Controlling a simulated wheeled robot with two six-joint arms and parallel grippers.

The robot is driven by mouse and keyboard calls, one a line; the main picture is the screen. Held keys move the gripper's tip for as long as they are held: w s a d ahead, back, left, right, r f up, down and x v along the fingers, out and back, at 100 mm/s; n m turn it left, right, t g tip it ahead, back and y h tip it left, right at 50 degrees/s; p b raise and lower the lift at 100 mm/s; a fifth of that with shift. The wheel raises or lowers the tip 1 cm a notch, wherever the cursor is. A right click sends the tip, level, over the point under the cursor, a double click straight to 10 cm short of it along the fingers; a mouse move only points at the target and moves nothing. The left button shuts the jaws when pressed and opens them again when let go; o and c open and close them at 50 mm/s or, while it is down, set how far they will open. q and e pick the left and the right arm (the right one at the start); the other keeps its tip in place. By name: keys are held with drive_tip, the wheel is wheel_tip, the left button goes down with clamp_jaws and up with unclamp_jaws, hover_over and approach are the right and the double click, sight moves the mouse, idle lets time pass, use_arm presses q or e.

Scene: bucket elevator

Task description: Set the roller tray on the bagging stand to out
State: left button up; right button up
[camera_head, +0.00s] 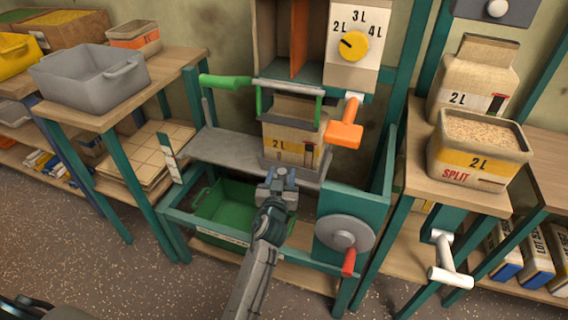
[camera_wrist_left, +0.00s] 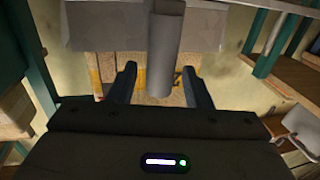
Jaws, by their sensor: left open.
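The grey roller tray (camera_head: 235,150) is a flat shelf on the teal bagging stand (camera_head: 383,170). A tan 2L bag (camera_head: 285,143) stands upright on it, under a green-handled frame. My left gripper (camera_head: 283,178) is at the tray's front edge, below the bag. In the left wrist view the open fingers (camera_wrist_left: 158,85) lie either side of a grey round bar (camera_wrist_left: 166,45), which sticks out from the grey tray (camera_wrist_left: 95,25). I cannot tell whether they touch it. The bag's yellow band (camera_wrist_left: 105,75) shows behind. My right gripper is out of view.
A green bin (camera_head: 225,205) sits below the tray. A grey disc with a red handle (camera_head: 346,235) is at the right, an orange lever (camera_head: 346,130) above it. A dial (camera_head: 354,46) is higher up. Tables flank the stand; the front floor is clear.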

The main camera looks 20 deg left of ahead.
use_arm(q)
drive_tip(key=shift+w+a, duration=0.1)
drive_tip(key=shift+w, duration=0.35)
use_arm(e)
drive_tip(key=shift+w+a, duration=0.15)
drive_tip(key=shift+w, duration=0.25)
use_arm(q)
drive_tip(key=shift+s+r, duration=0.1)
drive_tip(key=shift+c, duration=0.3)
